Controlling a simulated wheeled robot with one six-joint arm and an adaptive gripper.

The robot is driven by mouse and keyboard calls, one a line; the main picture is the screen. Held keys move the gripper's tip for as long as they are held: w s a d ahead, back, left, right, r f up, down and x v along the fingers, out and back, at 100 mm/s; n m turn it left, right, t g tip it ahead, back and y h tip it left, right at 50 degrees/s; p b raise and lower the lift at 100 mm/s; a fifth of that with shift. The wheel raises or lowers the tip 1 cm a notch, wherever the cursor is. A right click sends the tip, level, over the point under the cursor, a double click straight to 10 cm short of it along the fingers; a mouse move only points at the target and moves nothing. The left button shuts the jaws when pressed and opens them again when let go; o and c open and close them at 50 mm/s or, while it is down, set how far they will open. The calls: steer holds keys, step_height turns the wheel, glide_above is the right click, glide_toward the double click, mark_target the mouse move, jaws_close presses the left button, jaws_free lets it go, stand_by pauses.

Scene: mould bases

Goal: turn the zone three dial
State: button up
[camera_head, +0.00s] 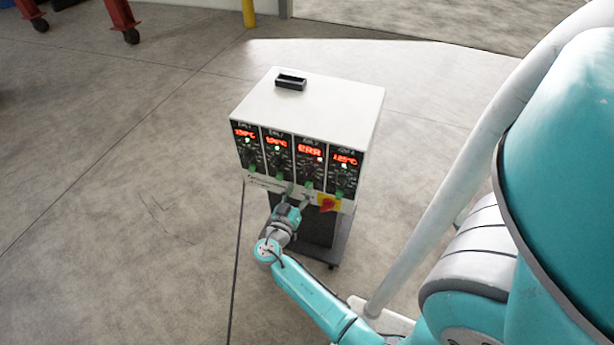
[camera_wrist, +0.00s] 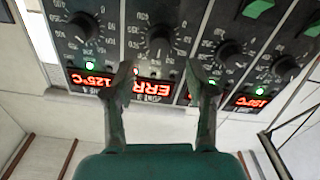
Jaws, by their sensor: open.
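The controller (camera_head: 318,100) is a white box with four side-by-side panels, each with a red display and a black dial. The third panel from the left reads ERR (camera_head: 309,150); its display also shows upside down in the wrist view (camera_wrist: 152,87). The zone three dial (camera_wrist: 160,40) is a black knob ringed by white marks, above that display in the wrist view. My gripper (camera_wrist: 158,70) is open, its two fingertips apart, with the dial seen in the gap between and beyond them. In the head view my gripper (camera_head: 298,191) is low before the panels. Contact cannot be told.
Neighbouring dials sit left (camera_wrist: 82,27) and right (camera_wrist: 229,53) of the fingers in the wrist view. A red and yellow switch (camera_head: 327,203) is below the panels. A black tray (camera_head: 291,82) lies on top. The floor around the controller is clear.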

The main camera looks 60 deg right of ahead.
mark_target(307, 176)
steer(key=d, duration=0.6)
steer(key=shift+w+d, duration=0.3)
steer(key=shift+d, duration=0.05)
steer(key=shift+c, duration=0.2)
jaws_close()
